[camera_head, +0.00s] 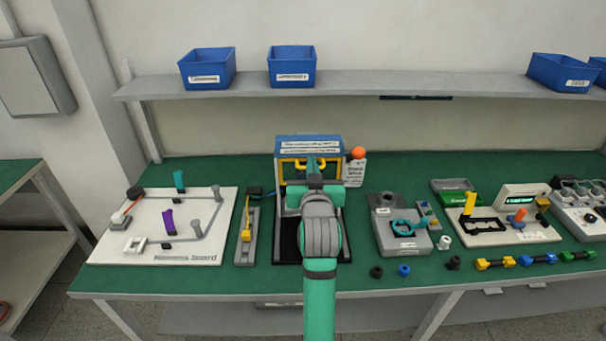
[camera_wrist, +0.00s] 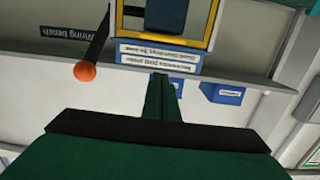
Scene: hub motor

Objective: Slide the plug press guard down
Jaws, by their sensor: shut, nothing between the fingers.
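The plug press (camera_head: 309,141) stands at the middle of the bench, with a blue, labelled top. Its yellow-framed guard (camera_head: 285,164) sits high, just under that top. In the wrist view, which is upside down, the guard's yellow frame (camera_wrist: 208,22) is at the upper edge beside the press's white labels (camera_wrist: 158,56). My gripper (camera_head: 313,162) is in front of the press at guard height, and my arm hides much of the press's lower part. The green fingers (camera_wrist: 160,84) are shut together with nothing between them. I cannot tell whether they touch the guard.
An orange ball on a post (camera_head: 358,153) stands right of the press. A grey slide fixture with a yellow lever (camera_head: 246,235) and a white wiring board (camera_head: 120,245) lie left. A grey box fixture (camera_head: 400,240) is right. A shelf (camera_head: 370,86) runs above.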

